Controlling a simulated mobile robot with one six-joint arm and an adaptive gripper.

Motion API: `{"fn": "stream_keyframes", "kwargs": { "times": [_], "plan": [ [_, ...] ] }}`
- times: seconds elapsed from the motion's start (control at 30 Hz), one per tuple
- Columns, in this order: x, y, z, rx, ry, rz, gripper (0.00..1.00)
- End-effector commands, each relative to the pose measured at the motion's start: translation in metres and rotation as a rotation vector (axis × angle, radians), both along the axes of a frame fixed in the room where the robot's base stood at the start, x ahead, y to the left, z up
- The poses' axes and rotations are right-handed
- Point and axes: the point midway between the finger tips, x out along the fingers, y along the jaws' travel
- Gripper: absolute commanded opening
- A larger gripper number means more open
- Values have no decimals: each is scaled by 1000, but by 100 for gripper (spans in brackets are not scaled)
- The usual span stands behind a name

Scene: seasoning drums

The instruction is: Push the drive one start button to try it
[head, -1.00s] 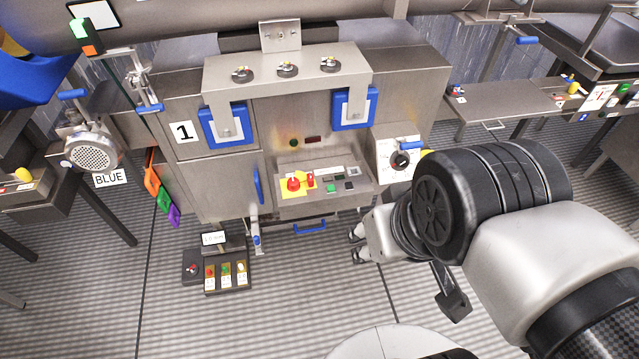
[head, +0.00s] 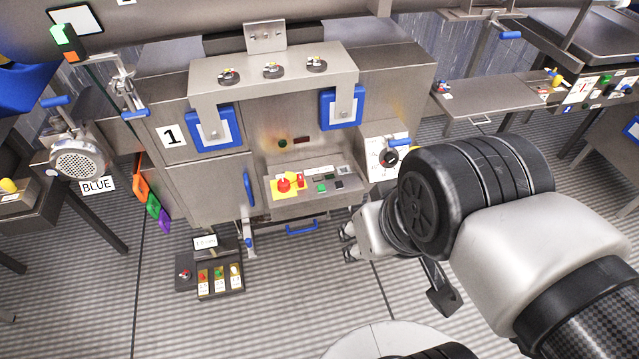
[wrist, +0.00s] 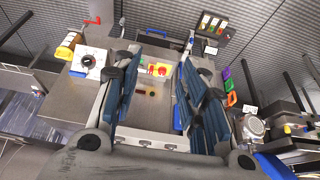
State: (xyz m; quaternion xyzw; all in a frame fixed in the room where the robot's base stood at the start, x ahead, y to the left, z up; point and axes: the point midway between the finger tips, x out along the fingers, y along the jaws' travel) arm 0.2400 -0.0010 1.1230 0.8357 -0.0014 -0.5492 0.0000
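The machine marked 1 has a sloped control panel (head: 312,200) at its front. On the panel are a red mushroom button on a yellow plate (head: 284,186), a green button (head: 321,189) and dark buttons beside it. The labels are too small to read, so I cannot tell which button is drive one start. My gripper (head: 349,243) is in front of the machine, right of and lower in the picture than the panel, touching nothing. In the wrist view my gripper (wrist: 165,78) has its two fingers wide apart and empty, with the red button and yellow plate visible between them.
A blue handle (head: 301,227) sits below the panel. Floor around my gripper is clear.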

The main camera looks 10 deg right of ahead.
Motion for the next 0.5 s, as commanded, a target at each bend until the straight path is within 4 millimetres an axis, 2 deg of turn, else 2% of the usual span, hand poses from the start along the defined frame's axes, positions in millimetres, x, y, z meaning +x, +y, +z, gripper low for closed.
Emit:
{"fn": "stream_keyframes", "kwargs": {
  "times": [0.07, 0.5],
  "plan": [
    [0, 0, 0, 0, 0, 0, 32],
    [0, 0, 0, 0, 0, 0, 3]
  ]
}}
